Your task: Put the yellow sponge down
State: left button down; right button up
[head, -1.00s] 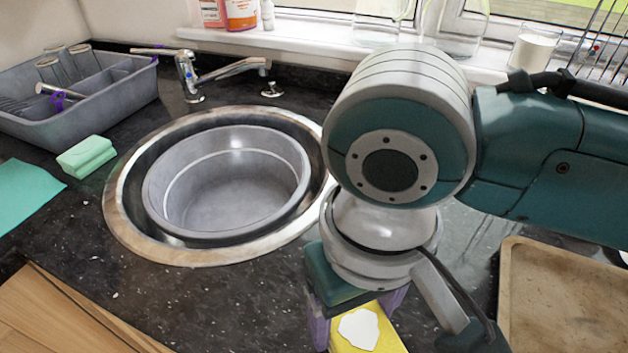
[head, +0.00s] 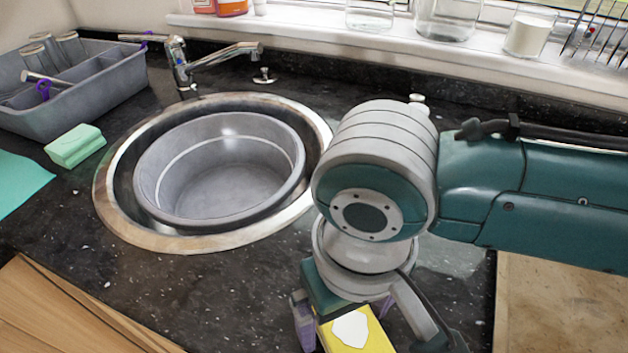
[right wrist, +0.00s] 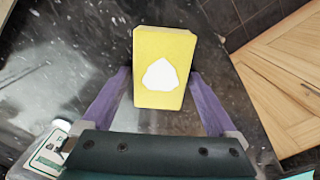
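The yellow sponge (head: 380,342), with a white patch on its face, shows at the bottom of the head view, in front of the sink. My right gripper (head: 345,328) points down with its purple fingers on either side of the sponge. In the right wrist view the yellow sponge (right wrist: 145,55) sits between the fingertips of my right gripper (right wrist: 161,74), which appear to press its two sides. Whether the sponge touches the counter cannot be told. My left gripper is in neither view.
The dark speckled counter (head: 225,300) is clear in front of the round sink with its grey basin (head: 150,165). A wooden board (head: 560,300) lies at the right. A green sponge (head: 75,145) and grey rack (head: 110,95) are at the left. A white bottle (right wrist: 48,148) shows in the wrist view.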

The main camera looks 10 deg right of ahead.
aim_at(346, 319)
jog(key=shift+o, duration=0.2)
notch_tip(346, 319, up, 11)
jog(key=p, duration=0.3)
jog(key=shift+s+a+t+y, duration=0.8)
jog(key=shift+s+a+y, duration=0.55)
jog(key=shift+s+y, duration=0.45)
jog(key=s+d+t+h, duration=0.1)
jog(key=s+d, duration=0.1)
jog(key=d, duration=0.4)
jog(key=s+d+t+h, duration=0.1)
jog(key=s+d+h, duration=0.1)
jog(key=d, duration=0.5)
jog(key=shift+s+d+f, duration=0.25)
jog(key=shift+s+f, duration=0.05)
jog(key=shift+s, duration=0.55)
